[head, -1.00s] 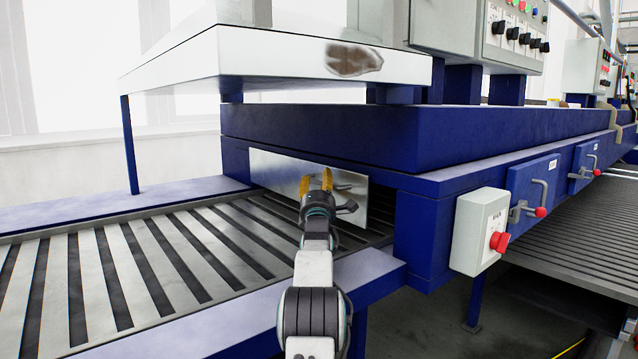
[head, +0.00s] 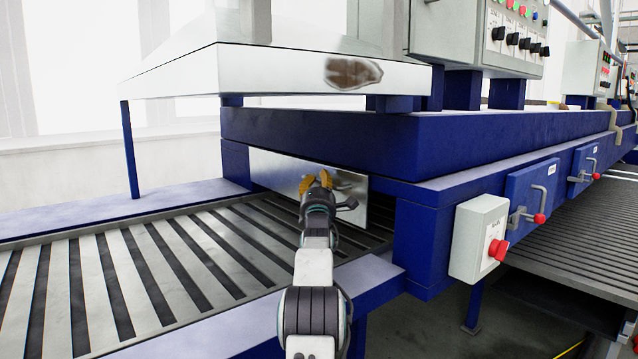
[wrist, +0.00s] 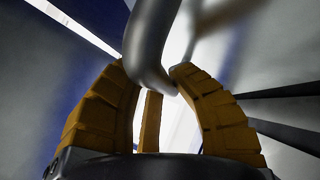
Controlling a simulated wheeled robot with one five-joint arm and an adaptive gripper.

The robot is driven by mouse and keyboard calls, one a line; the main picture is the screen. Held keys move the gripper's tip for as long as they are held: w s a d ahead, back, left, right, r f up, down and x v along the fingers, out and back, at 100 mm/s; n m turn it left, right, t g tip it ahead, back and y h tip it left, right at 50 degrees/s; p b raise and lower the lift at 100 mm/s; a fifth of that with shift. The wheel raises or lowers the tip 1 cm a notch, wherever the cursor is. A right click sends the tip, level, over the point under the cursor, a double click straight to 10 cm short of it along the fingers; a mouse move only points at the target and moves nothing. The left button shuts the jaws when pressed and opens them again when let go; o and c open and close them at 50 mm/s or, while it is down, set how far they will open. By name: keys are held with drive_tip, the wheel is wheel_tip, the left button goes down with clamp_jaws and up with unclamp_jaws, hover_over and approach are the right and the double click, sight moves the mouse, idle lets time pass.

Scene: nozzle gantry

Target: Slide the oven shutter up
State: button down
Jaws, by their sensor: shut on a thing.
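The oven shutter (head: 274,170) is a shiny metal plate standing in the low opening at the end of the blue oven. Its lower edge is close to the slatted conveyor. My gripper (head: 316,181), with orange fingers, is in front of the plate. In the wrist view, the fingers (wrist: 151,68) close around a grey curved bar, the shutter's handle (wrist: 149,42). The handle passes between the fingertips. In the head view my gripper hides most of the handle.
The slatted conveyor (head: 130,275) runs out to the left under my arm. A metal hood (head: 270,70) is above. The space directly before the shutter's left part is clear.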

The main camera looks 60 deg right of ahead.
drive_tip(key=r+p, duration=0.1)
drive_tip(key=r, duration=0.1)
drive_tip(key=r+p, duration=0.1)
drive_tip(key=r, duration=0.2)
drive_tip(key=r+p, duration=0.1)
drive_tip(key=r, duration=0.2)
drive_tip(key=shift+a+r, duration=0.1)
drive_tip(key=shift+a, duration=0.15)
drive_tip(key=c, duration=1.1)
unclamp_jaws()
drive_tip(key=shift+a, duration=0.1)
drive_tip(key=shift+f, duration=0.25)
drive_tip(key=shift+s+f, duration=0.1)
drive_tip(key=shift+v, duration=5.95)
